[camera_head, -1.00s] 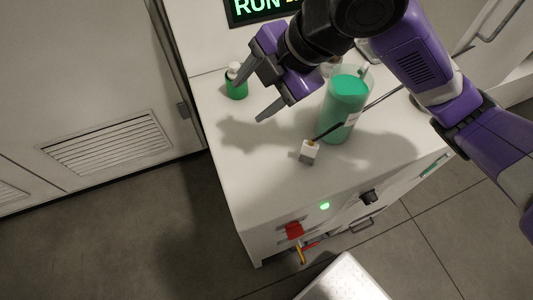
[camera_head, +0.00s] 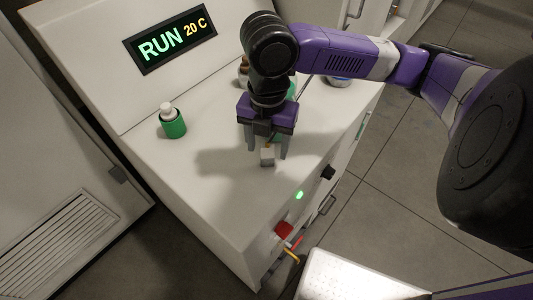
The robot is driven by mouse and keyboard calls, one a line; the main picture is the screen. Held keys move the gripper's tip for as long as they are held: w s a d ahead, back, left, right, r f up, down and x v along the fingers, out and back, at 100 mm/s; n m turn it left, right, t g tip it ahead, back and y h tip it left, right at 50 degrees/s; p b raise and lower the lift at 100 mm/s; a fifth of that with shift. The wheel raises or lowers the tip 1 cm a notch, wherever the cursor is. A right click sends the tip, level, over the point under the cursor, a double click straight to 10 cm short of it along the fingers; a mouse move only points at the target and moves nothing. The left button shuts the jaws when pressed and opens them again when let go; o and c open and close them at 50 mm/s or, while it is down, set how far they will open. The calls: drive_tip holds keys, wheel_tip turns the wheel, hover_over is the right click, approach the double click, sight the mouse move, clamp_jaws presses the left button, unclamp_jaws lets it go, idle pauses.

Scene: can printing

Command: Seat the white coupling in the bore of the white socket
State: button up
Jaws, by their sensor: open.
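The white coupling (camera_head: 267,152), a small white block with a grey lower end, is at the top of the white cabinet near its front. A dark line ran from it in the earlier frame; that line is mostly hidden by my gripper now. My gripper (camera_head: 267,147) points down over the coupling. Its fingers are apart, one on each side of it, and I cannot tell whether either touches it. I cannot make out the white socket or its bore in this view.
The white cabinet (camera_head: 215,215) bears a RUN 20 C display (camera_head: 171,38). A green bottle with a white cap (camera_head: 172,121) stands to the left. A taller green container (camera_head: 293,88) is mostly hidden behind my gripper. A white perforated tray (camera_head: 345,278) is below at the front.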

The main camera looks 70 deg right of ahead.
sight(268, 146)
drive_tip(key=shift+f, duration=1.6)
clamp_jaws()
drive_tip(key=shift+r, duration=0.15)
wheel_tip(268, 146, up, 20)
drive_tip(key=p, duration=0.1)
drive_tip(key=shift+s+a, duration=0.1)
